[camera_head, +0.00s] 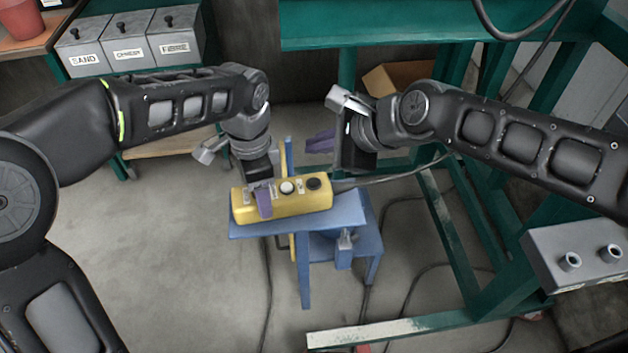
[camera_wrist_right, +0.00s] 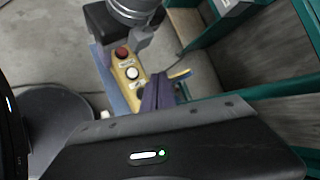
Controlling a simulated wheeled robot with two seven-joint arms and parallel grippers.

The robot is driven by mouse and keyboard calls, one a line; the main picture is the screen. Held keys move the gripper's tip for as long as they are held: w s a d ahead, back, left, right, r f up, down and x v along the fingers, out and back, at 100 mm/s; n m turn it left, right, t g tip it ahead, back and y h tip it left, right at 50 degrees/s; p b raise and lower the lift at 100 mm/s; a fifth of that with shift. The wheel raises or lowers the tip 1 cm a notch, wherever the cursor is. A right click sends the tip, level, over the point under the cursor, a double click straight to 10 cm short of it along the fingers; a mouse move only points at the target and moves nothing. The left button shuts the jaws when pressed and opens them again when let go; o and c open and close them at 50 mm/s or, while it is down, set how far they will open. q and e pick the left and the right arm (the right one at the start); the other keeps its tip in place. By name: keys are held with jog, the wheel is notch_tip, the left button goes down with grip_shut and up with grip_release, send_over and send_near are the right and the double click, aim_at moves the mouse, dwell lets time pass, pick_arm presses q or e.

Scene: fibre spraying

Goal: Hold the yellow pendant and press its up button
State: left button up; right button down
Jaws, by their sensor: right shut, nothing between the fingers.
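The yellow pendant (camera_head: 300,203) lies on top of a small blue stand, with a white button (camera_head: 287,187) and a black button (camera_head: 313,184) facing up. The right wrist view shows the pendant (camera_wrist_right: 126,63) with a red button too. My left gripper (camera_head: 263,203) is over the pendant's left end, one purple finger along its front side. Its other finger is hidden, so its grip is unclear. My right gripper (camera_head: 319,142) is shut and empty, above and behind the pendant's right end. Its purple fingers (camera_wrist_right: 158,94) also show in the right wrist view.
The blue stand (camera_head: 347,214) has open grey floor on its left. A green frame (camera_head: 440,230) stands close on the right, with a grey box (camera_head: 580,255). A cable runs from the pendant's right end. Labelled grey bins (camera_head: 130,42) stand at the back left.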

aim_at(314, 183)
jog(key=shift+f, duration=3.4)
jog(key=shift+f, duration=0.45)
